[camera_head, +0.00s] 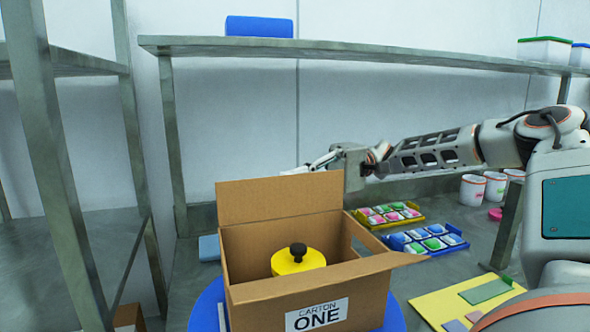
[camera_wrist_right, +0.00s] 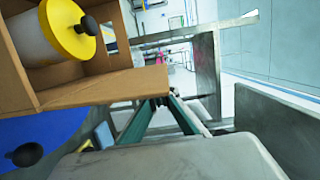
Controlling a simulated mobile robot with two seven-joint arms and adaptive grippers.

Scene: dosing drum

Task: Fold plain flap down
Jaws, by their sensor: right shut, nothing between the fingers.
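An open brown carton (camera_head: 262,300) labelled "CARTON ONE" stands in the middle of the head view. A plain, unprinted flap (camera_head: 280,197) stands upright at its back edge. Another flap (camera_head: 385,265) sticks outward at the right side. A drum with a yellow lid and black knob (camera_head: 298,262) sits inside; the lid also shows in the right wrist view (camera_wrist_right: 70,25). My right gripper (camera_head: 306,168) is behind the upright flap's top edge, partly hidden by it. In the wrist view its fingers (camera_wrist_right: 160,103) are shut and empty, close to a brown cardboard panel (camera_wrist_right: 105,88); contact is unclear. My left gripper is out of view.
The carton stands on a blue round base (camera_head: 207,305). Yellow (camera_head: 381,222) and blue (camera_head: 433,249) trays of coloured pieces lie right of it. White cups (camera_head: 473,190) stand farther right. A metal shelf (camera_head: 350,48) runs above and behind; another shelf frame (camera_head: 60,180) stands left.

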